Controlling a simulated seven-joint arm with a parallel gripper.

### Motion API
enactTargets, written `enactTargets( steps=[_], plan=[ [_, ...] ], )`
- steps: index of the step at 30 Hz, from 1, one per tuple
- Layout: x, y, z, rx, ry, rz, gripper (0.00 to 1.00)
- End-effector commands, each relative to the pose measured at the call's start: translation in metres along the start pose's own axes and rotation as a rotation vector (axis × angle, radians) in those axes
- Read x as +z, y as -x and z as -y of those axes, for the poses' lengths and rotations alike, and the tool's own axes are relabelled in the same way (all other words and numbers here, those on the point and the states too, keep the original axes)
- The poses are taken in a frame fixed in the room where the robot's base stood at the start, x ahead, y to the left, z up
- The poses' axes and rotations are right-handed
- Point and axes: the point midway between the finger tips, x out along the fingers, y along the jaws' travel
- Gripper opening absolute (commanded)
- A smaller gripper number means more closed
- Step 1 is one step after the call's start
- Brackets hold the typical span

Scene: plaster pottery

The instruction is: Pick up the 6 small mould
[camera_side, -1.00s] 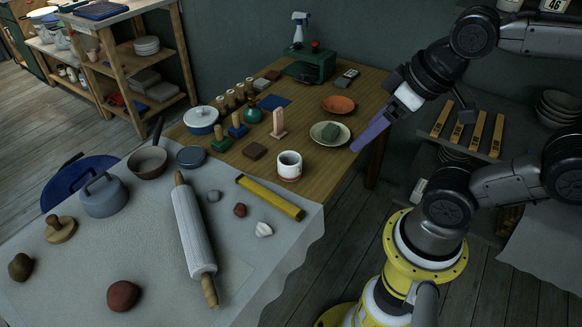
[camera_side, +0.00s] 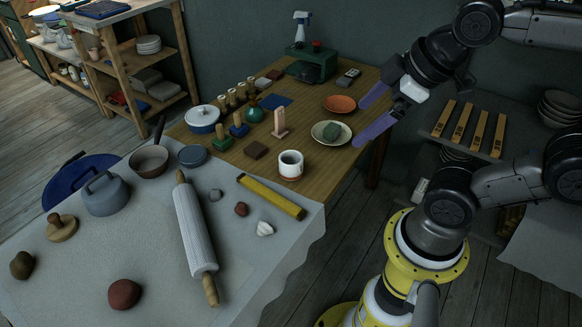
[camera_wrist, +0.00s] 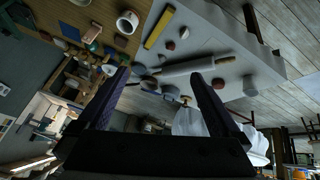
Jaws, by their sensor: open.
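My gripper (camera_side: 360,124) is open and empty, its two purple fingers spread above the right edge of the wooden table. In the wrist view the fingers (camera_wrist: 160,73) stand wide apart with nothing between them. I cannot tell which object is the 6 small mould; no 6 can be read. Small candidates on the table are a green lump (camera_side: 331,131) on a pale plate (camera_side: 344,142), a brown block (camera_side: 255,149), a green block (camera_side: 221,141) and a blue block (camera_side: 238,130) with wooden knobs. None is touched by the gripper.
A white cup (camera_side: 290,167) and an orange dish (camera_side: 340,103) stand on the table (camera_side: 315,100). A rolling pin (camera_side: 193,230) and yellow bar (camera_side: 271,197) lie on the grey cloth. Labelled wooden slats (camera_side: 461,125) lie on a right shelf.

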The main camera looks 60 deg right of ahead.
Motion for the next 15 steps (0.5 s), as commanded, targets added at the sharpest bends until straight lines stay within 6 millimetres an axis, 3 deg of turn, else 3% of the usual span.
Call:
enactTargets(
  steps=[4, 8, 12, 15],
  plan=[
    [-0.039, -0.003, -0.020, 0.007, 0.332, 0.005, 1.00],
    [-0.075, -0.023, -0.045, -0.009, 0.614, 0.047, 1.00],
    [-0.106, -0.065, -0.076, -0.061, 0.884, 0.108, 1.00],
    [-0.119, -0.102, -0.098, -0.114, 1.032, 0.148, 1.00]
  ],
)
